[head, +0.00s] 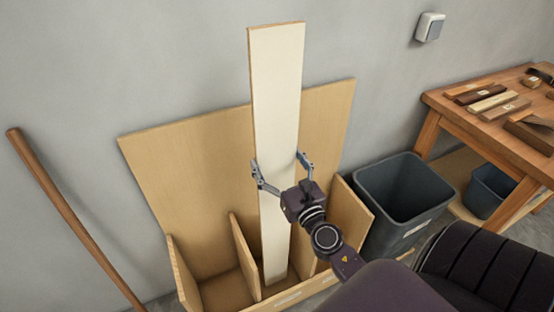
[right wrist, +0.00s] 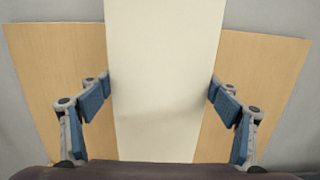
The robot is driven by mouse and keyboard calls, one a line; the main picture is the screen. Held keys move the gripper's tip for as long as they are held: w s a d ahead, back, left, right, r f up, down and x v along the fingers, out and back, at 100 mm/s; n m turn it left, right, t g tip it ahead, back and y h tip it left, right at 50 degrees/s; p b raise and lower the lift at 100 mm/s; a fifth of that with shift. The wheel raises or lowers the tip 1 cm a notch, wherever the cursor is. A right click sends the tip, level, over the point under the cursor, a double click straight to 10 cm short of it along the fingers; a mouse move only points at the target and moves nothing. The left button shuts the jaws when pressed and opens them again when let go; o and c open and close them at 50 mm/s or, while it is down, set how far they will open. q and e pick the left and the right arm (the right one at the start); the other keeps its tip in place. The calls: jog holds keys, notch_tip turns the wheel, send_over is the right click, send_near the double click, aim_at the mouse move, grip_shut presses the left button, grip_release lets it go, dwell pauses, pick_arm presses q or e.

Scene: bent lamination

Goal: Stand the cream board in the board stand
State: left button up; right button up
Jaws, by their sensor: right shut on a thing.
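The cream board (head: 276,90) is long and narrow and stands nearly upright in the head view. Its lower end is inside the wooden board stand (head: 150,170), in the compartment right of the middle divider (head: 244,255). Whether its foot touches the stand's floor I cannot tell. My right gripper (head: 277,165) is shut on the board across its width, about midway up. In the right wrist view the board (right wrist: 165,80) fills the middle, with a finger at each side edge. The stand's back panel (right wrist: 60,90) shows behind it. My left gripper is not in view.
A dark grey bin (head: 405,190) stands right of the stand. A wooden workbench (head: 450,105) with several wood blocks is at the right, with a blue-grey bin (head: 488,188) on its lower shelf. A brown pole (head: 70,215) leans on the wall at the left.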

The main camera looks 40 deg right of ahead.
jog(key=shift+r+p+x, duration=0.2)
jog(key=shift+p+x, duration=0.55)
jog(key=shift+x, duration=0.2)
jog(key=shift+w+p, duration=0.4)
jog(key=shift+w, duration=0.1)
pick_arm(q)
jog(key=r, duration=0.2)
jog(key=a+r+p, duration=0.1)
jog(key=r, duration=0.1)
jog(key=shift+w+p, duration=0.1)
jog(key=shift+p, duration=0.2)
pick_arm(e)
jog(key=shift+w+d+f+g, duration=0.1)
jog(key=shift+w+d+g, duration=0.05)
jog(key=shift+w, duration=0.4)
jog(key=shift+w+d+g, duration=0.15)
jog(key=shift+w, duration=0.4)
jog(key=o, duration=1.3)
jog(key=shift+o, duration=0.5)
jog(key=shift+s, duration=0.1)
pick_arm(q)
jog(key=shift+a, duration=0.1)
pick_arm(e)
jog(key=shift+f, duration=0.1)
